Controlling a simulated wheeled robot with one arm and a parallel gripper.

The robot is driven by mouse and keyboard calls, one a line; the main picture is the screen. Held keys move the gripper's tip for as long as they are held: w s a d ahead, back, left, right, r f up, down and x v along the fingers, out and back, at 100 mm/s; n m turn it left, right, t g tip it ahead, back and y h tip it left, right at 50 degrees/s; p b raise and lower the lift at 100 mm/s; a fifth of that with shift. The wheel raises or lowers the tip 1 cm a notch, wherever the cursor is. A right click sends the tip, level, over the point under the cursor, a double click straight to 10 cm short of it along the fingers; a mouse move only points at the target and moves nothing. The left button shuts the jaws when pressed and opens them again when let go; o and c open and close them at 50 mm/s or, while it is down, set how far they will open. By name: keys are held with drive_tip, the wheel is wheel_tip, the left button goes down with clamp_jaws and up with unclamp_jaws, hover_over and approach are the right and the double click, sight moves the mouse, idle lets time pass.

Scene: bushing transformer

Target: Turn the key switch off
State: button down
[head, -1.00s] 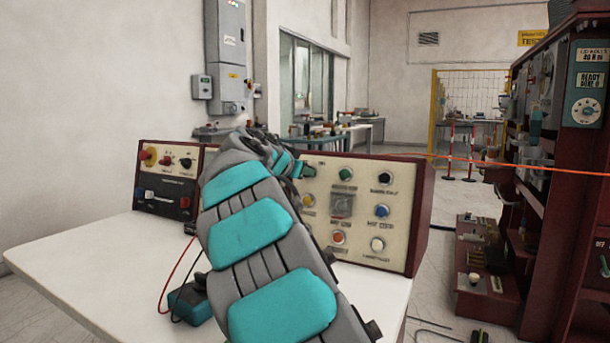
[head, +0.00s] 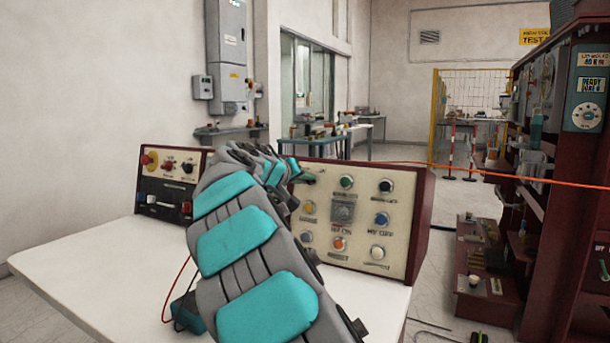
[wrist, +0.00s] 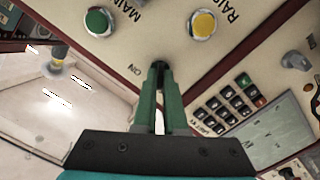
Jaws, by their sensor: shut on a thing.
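My gripper (wrist: 160,68) has its two green fingers closed together against the cream panel (wrist: 125,55) in the wrist view, beside the printed "ON". The fingers are shut on what appears to be the key switch. The fingertips hide the switch, so I cannot tell its angle. In the head view my arm covers the left part of the cream control panel (head: 360,268). The gripper's green fingers (head: 303,177) show only partly at its upper left.
A green button (wrist: 97,21) and a yellow button (wrist: 202,25) sit close to the fingers. A keypad (wrist: 228,105) and grey screen (wrist: 281,132) lie to the right. A smaller panel (head: 168,187) stands at the left on the white table (head: 95,255).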

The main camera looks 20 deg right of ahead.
drive_tip(key=shift+n+p, duration=0.3)
drive_tip(key=shift+n, duration=0.4)
drive_tip(key=c, duration=1)
unclamp_jaws()
drive_tip(key=shift+b+v, duration=0.55)
drive_tip(key=shift+v, duration=3.35)
drive_tip(key=shift+a+f, duration=0.1)
